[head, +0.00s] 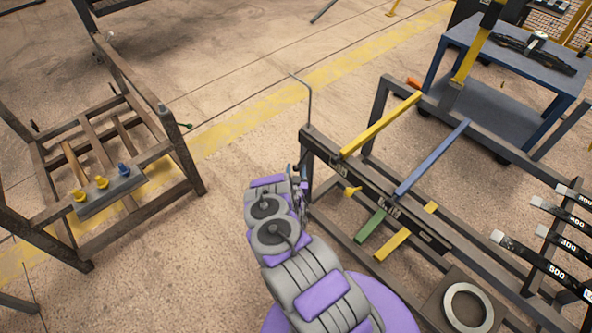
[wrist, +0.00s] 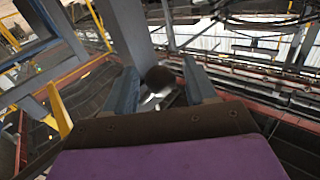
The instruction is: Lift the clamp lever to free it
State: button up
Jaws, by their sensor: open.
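In the wrist view, a dark round knob (wrist: 160,77) with a shiny metal piece (wrist: 155,97) below it shows between the fingers of my gripper (wrist: 160,85). It may be the end of the clamp lever, but I cannot tell for certain. The fingers are apart, one on each side of the knob in the picture; I see no clear contact. In the head view, my gripper (head: 300,180) is beside the left end of the right-hand rack (head: 375,185), mostly hidden by my arm. The lever's lower part and pivot are hidden.
The right rack carries yellow (head: 381,124), blue (head: 432,157) and green (head: 371,225) bars. A thin bent rod (head: 309,97) rises at its left corner. A second rack (head: 105,165) stands left, and a blue table (head: 510,75) upper right. Floor between the racks is clear.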

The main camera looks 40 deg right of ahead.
jog(key=shift+w+d, duration=0.3)
jog(key=shift+w, duration=0.05)
grip_shut()
dwell(0.4)
